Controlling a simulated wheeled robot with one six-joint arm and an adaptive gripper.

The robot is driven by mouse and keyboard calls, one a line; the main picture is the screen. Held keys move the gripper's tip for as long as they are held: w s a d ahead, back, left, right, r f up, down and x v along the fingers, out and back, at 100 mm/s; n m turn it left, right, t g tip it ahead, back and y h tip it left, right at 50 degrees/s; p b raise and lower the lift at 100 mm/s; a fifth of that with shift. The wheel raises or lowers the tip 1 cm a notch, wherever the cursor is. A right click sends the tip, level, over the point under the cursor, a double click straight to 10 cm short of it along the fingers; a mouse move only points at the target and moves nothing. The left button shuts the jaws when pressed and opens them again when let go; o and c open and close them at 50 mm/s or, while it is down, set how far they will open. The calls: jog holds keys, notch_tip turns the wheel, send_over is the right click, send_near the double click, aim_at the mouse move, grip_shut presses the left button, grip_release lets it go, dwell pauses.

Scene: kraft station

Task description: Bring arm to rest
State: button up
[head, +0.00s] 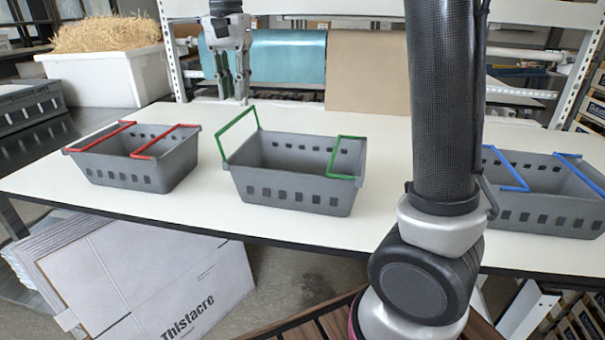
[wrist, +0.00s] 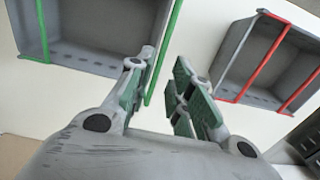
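My gripper (head: 236,97) points down at the upper left, just above the green-handled basket's (head: 300,192) raised left handle (head: 238,122). In the wrist view my gripper (wrist: 165,60) has its two fingers apart with nothing clamped between them. That handle shows there as a green bar (wrist: 164,55) running close to the left finger; I cannot tell whether it touches. The basket's right handle (head: 345,140) is folded down on the rim. The basket is grey and looks empty. My arm stands upright in front of the table and hides part of it.
A grey basket with red handles (head: 140,178) is at the left, also in the wrist view (wrist: 245,60). A blue-handled basket (head: 545,208) is at the right. Teal and kraft paper rolls (head: 290,55) are behind. The white table (head: 210,215) is clear between baskets.

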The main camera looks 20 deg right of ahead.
jog(key=shift+r, duration=0.4)
